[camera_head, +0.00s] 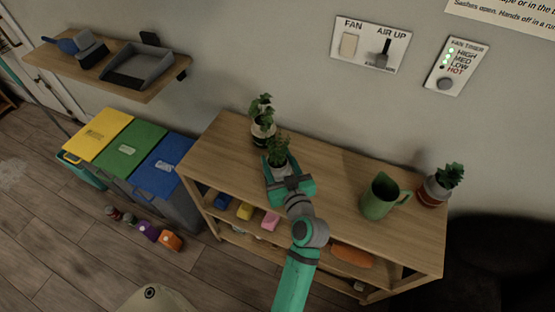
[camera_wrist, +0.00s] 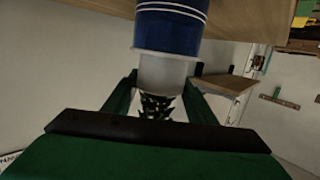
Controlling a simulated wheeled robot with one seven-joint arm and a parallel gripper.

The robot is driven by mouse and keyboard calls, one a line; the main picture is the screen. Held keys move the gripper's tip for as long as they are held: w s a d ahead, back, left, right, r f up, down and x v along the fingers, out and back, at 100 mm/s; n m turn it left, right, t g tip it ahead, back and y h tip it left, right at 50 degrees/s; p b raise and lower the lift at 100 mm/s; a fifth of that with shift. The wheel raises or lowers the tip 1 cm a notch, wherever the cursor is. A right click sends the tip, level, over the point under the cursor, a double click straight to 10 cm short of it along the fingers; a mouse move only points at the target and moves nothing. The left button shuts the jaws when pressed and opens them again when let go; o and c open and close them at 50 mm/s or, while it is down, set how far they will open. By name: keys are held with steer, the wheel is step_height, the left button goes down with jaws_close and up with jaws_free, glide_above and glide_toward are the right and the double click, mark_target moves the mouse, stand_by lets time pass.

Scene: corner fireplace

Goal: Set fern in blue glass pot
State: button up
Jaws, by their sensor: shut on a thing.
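The fern (camera_head: 279,148) is dark green and leafy, in a pale grey pot, at the back of the wooden shelf unit's top. My gripper (camera_head: 288,182) is shut on the fern's pot. In the wrist view, which is upside down, the gripper fingers (camera_wrist: 160,88) lie on both sides of the pale pot (camera_wrist: 163,72), with the fern leaves (camera_wrist: 156,106) below it in the picture. A blue pot with white stripes (camera_wrist: 170,28) meets the pale pot's base end; I cannot tell how deep the pale pot sits in it. The blue pot is hidden in the head view.
Another plant in a white pot with a dark band (camera_head: 263,131) stands close behind the fern. A green jug (camera_head: 379,197) and a plant in a grey and red pot (camera_head: 436,190) stand to the right. The top (camera_head: 335,180) is clear between fern and jug.

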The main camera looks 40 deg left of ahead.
steer(key=o, duration=0.9)
steer(key=shift+c, duration=0.2)
steer(key=v, duration=1)
steer(key=shift+s+d, duration=0.25)
steer(key=shift+d, duration=0.1)
steer(key=shift+s, duration=0.1)
